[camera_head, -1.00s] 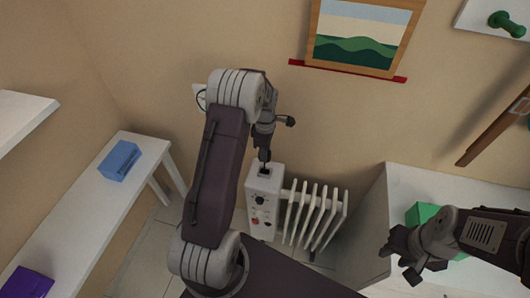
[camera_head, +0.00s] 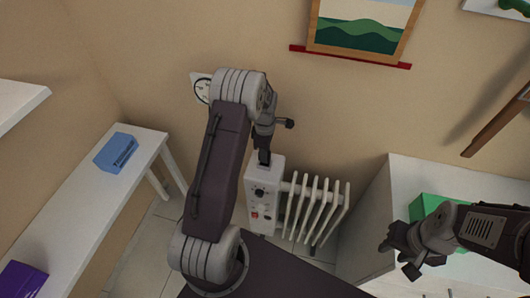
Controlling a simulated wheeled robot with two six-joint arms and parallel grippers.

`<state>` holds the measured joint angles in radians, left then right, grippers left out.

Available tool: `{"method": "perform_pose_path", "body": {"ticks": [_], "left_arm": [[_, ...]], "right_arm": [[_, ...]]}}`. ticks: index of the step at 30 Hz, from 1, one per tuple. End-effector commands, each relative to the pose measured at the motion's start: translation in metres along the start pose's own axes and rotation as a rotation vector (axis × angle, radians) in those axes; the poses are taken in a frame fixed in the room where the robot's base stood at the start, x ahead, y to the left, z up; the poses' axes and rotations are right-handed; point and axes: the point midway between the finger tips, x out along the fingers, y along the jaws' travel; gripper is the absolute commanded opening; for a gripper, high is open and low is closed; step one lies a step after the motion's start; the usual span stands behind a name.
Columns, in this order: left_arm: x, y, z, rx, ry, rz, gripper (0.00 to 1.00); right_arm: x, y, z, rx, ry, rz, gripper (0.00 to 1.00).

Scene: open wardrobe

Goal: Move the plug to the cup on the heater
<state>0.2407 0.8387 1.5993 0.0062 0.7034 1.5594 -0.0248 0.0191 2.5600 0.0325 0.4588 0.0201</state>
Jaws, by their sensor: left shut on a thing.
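The white heater (camera_head: 262,200) stands on the floor against the wall, with knobs on its front and ribs to the right. My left gripper (camera_head: 264,155) points down over the heater's control box. It is shut on a small dark thing (camera_head: 264,159), which seems to be the plug, at the box's top. The cup on the heater cannot be made out behind it, and I cannot tell whether the plug touches it. My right gripper (camera_head: 400,257) is open and empty, at the lower right in front of the white cabinet.
A white bench (camera_head: 75,205) at left carries a blue box (camera_head: 116,153) and a purple box (camera_head: 22,280). A green box (camera_head: 425,207) sits on the white cabinet (camera_head: 400,180) at right. A round dial (camera_head: 201,91) is on the wall behind my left arm.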

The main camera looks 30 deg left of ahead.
Motion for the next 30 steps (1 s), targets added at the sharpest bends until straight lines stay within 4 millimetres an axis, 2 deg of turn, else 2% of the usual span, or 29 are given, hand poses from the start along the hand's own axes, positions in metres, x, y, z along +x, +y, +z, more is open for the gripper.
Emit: {"method": "perform_pose_path", "body": {"ticks": [30], "left_arm": [[-0.0011, -0.0001, 0.0, 0.0, 0.0, 0.0, 0.0]], "right_arm": [[-0.0092, -0.0002, -0.0009, 0.0, 0.0, 0.0, 0.36]]}}
